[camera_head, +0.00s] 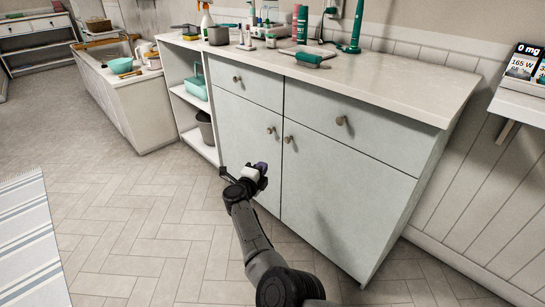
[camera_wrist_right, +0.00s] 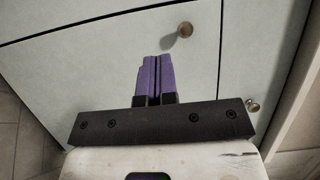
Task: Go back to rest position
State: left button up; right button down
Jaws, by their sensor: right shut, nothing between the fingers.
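My right gripper (camera_head: 262,168) is in front of the lower left door of the pale green cabinet (camera_head: 335,214), a little below the door knobs. In the right wrist view its two purple fingers (camera_wrist_right: 154,78) are together with nothing between them. A round knob (camera_wrist_right: 185,29) shows just beyond the fingertips in that view; I cannot tell the exact gap to the door. My right arm reaches in from the bottom of the head view. My left gripper is not in view.
The countertop (camera_head: 400,84) holds bottles, a brush and other items. Left of the cabinet is an open shelf (camera_head: 188,101) with a teal basket (camera_head: 196,87) and a grey bin (camera_head: 206,127). A striped rug (camera_head: 30,240) lies on the left. The tiled floor (camera_head: 135,220) between is clear.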

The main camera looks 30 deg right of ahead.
jog(key=w+a+n+t+y, duration=0.4)
jog(key=a+n+t+y, duration=0.15)
jog(key=a, duration=0.25)
notch_tip(320, 180, up, 7)
jog(key=w+a+n+t+y, duration=0.2)
jog(key=n+t+y, duration=0.1)
jog(key=n+y, duration=0.5)
jog(key=s+d+r+n+g+y+p, duration=0.25)
jog(key=s+r+n+y, duration=0.25)
jog(key=s+r+n, duration=0.65)
jog(key=s+a+f+n+g+h+p, duration=0.1)
jog(key=s+a+f+n+g+p, duration=0.2)
jog(key=s+f, duration=0.95)
jog(key=s+a+f+n+g+h+p, duration=0.1)
jog(key=s+f+g+p, duration=0.35)
jog(key=s, duration=1.65)
jog(key=s+a+f+n+g+h+p, duration=0.2)
jog(key=s+f+g, duration=0.45)
jog(key=s, duration=1.05)
notch_tip(320, 180, up, 36)
jog(key=t+p, duration=0.1)
jog(key=p, duration=3.7)
jog(key=shift+t+y, duration=0.3)
jog(key=shift+y, duration=0.05)
